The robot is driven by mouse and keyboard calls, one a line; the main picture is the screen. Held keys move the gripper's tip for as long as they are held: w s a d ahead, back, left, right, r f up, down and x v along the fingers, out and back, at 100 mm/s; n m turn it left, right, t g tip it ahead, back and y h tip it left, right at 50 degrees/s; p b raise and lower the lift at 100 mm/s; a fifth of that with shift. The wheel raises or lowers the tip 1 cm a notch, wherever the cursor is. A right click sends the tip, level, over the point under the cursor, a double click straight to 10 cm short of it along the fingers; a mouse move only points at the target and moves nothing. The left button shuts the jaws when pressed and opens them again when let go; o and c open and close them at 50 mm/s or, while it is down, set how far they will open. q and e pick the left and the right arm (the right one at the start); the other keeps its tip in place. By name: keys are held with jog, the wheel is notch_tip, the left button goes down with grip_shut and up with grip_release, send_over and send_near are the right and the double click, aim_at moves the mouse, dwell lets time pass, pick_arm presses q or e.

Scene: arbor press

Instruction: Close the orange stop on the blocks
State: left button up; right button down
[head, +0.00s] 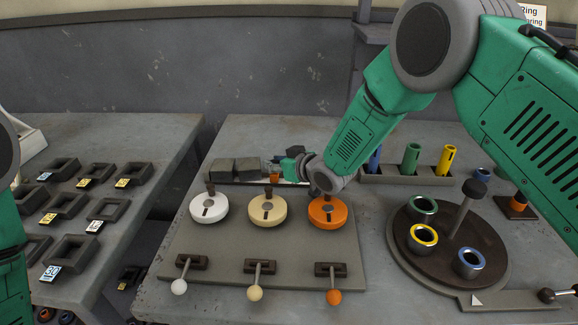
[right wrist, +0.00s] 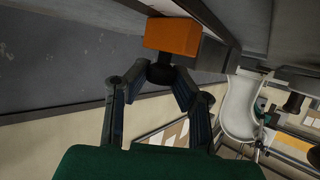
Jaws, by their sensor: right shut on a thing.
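The orange stop (right wrist: 172,37) is a small orange block with a dark knob (right wrist: 160,74). My right gripper (right wrist: 158,80) is shut on this knob, its fingers on either side of it. In the head view the orange stop (head: 275,174) shows small, beside my right gripper (head: 288,166), partly hidden by it. Dark grey blocks (head: 221,168) sit in a row to the left of the stop on a low rail. The gap between stop and blocks is hard to judge. Of my left arm only a part shows at the left edge; its gripper is out of view.
In front stand a white dial (head: 209,214), a cream dial (head: 268,217) and an orange dial (head: 326,218), with levers on a grey plate (head: 220,262). A dark turntable (head: 441,251) with rings is at the right. A rack (head: 400,177) of coloured tubes stands behind it.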

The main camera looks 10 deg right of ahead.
aim_at(276, 162)
jog(key=c, duration=1.3)
grip_release()
jog(key=shift+d, duration=0.25)
jog(key=shift+c, duration=0.2)
notch_tip(276, 162, up, 10)
jog(key=shift+f, duration=0.1)
